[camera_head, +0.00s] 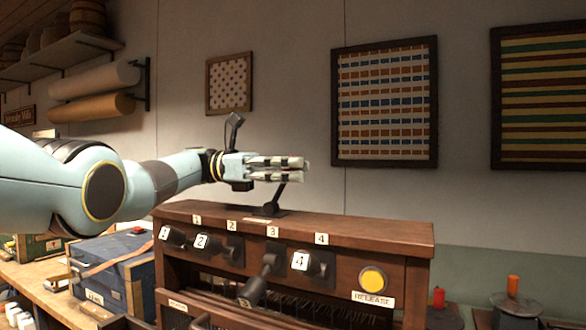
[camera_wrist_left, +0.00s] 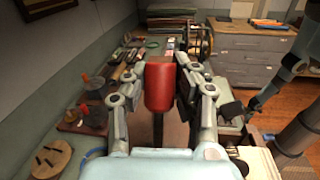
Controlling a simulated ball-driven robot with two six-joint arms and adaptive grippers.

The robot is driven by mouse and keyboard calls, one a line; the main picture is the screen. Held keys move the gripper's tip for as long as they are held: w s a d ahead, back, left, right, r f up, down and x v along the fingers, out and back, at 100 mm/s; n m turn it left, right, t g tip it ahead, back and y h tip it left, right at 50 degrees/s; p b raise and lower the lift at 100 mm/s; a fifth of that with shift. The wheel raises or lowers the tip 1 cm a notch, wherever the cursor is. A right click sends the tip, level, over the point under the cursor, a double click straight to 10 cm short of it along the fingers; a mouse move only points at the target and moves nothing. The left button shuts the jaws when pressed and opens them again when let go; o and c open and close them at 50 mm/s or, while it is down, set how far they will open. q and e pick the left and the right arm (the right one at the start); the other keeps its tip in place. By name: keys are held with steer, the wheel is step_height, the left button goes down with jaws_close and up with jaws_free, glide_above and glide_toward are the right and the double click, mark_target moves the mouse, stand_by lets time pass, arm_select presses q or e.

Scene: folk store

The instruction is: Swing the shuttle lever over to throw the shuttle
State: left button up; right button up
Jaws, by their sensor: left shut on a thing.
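The shuttle lever is a thin dark stem (camera_head: 276,194) rising from a pivot on top of the brown wooden loom (camera_head: 375,229), leaning a little right. Its red grip (camera_wrist_left: 159,85) stands between my left fingers in the left wrist view. My left gripper (camera_head: 290,167) comes in level from the left above the loom top and is shut on that grip, hiding most of it in the head view. Part of what looks like my right arm shows at the right of the wrist view, but its finger state is unclear.
The loom front has numbered levers 1 to 4; lever 3 (camera_head: 262,280) hangs lower than the others. A yellow release button (camera_head: 373,279) is at right. A blue box (camera_head: 105,262) stands left. Spools (camera_head: 513,300) stand right. Space above the loom to the right is clear.

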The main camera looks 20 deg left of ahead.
arm_select(q)
jaws_close()
steer(key=h+b, duration=0.1)
steer(key=a+h+b, duration=0.1)
steer(key=b, duration=0.1)
steer(key=shift+w+a+b, duration=0.2)
steer(key=shift+a+b, duration=0.1)
steer(key=shift+a+r+h+b, duration=0.2)
steer(key=shift+r+h+b, duration=0.15)
steer(key=shift+h, duration=0.05)
steer(key=shift+r, duration=0.1)
steer(key=o, duration=0.9)
jaws_free()
steer(key=shift+a, duration=0.1)
steer(key=shift+r, duration=0.25)
step_height(320, 180, up, 9)
steer(key=shift+r, duration=0.2)
